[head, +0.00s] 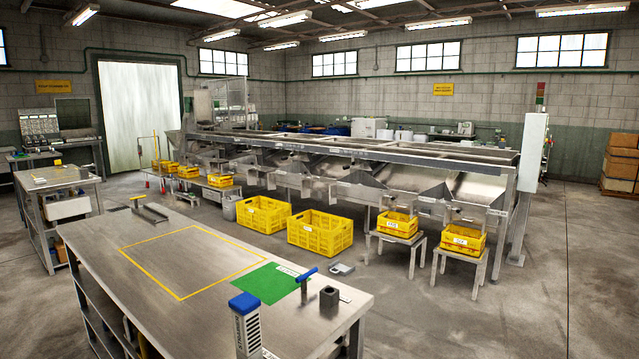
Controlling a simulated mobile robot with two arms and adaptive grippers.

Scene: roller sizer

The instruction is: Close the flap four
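The roller sizer (375,151) is a long grey machine running across the middle of the room. Several metal outlet chutes stick out along its near side, among them one near the middle (358,192) and one farther right (442,207). Flaps at these outlets are too small to tell open from shut, and I cannot read which one is number four. Neither of my grippers is in view.
Yellow crates stand below the outlets: two on the floor (263,214) (320,233), two on stools (397,224) (463,240), others farther left. A steel workbench (120,285) with a green mat (264,284) fills the foreground. Floor at right (560,290) is clear.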

